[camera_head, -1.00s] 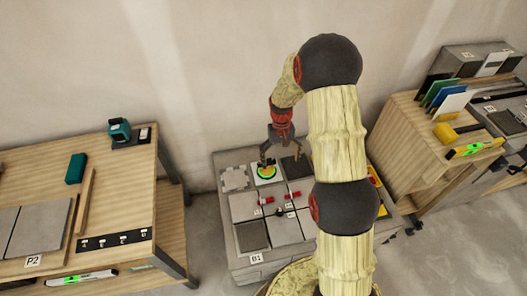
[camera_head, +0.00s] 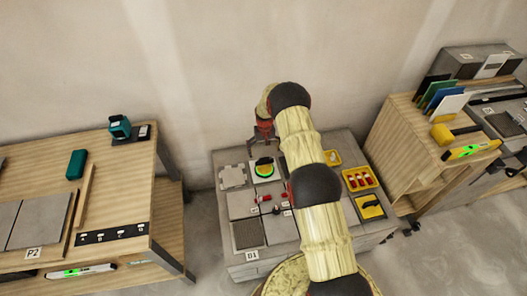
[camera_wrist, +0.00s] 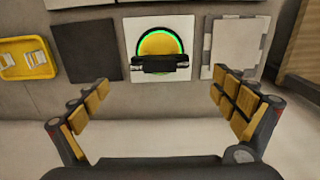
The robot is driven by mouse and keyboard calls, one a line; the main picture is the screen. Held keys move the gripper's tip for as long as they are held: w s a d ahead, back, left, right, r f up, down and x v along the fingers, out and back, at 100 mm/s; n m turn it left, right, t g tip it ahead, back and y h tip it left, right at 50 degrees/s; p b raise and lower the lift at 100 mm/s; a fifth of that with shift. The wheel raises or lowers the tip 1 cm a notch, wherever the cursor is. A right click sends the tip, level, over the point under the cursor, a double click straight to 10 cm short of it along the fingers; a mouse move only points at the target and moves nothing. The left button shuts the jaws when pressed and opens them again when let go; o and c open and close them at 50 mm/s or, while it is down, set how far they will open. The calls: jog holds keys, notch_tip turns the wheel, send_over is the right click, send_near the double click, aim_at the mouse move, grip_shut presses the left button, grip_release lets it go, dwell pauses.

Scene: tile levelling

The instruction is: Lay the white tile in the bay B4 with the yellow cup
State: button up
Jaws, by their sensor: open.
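The white tile (camera_wrist: 184,72) lies flat in a back-row bay of the grey bench block, with dark and patterned squares on either side. It also shows in the head view (camera_head: 256,180). The yellow cup (camera_wrist: 160,43), a yellow disc with a green ring and black handle, sits on the tile; it also shows in the head view (camera_head: 264,171). My gripper (camera_wrist: 160,86) is open and empty, apart from the cup, its fingers spread on either side below it in the wrist view. In the head view my gripper (camera_head: 256,143) is behind the cup, near the wall. No B4 label is readable.
A patterned light square (camera_wrist: 236,45) and a dark square (camera_wrist: 92,50) flank the tile. Red pieces (camera_head: 266,197) lie among the front bays. Yellow trays (camera_head: 360,180) stand on the block's right. Wooden tables stand left (camera_head: 120,185) and right (camera_head: 385,150).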

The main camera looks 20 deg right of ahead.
aim_at(264, 159)
notch_tip(264, 159, down, 7)
jog(key=shift+f+b, duration=0.1)
jog(key=shift+b, duration=0.7)
jog(key=shift+c, duration=0.3)
jog(key=c, duration=1.5)
jog(key=shift+o, duration=0.7)
jog(key=o, duration=1.3)
jog(key=shift+o, duration=0.6)
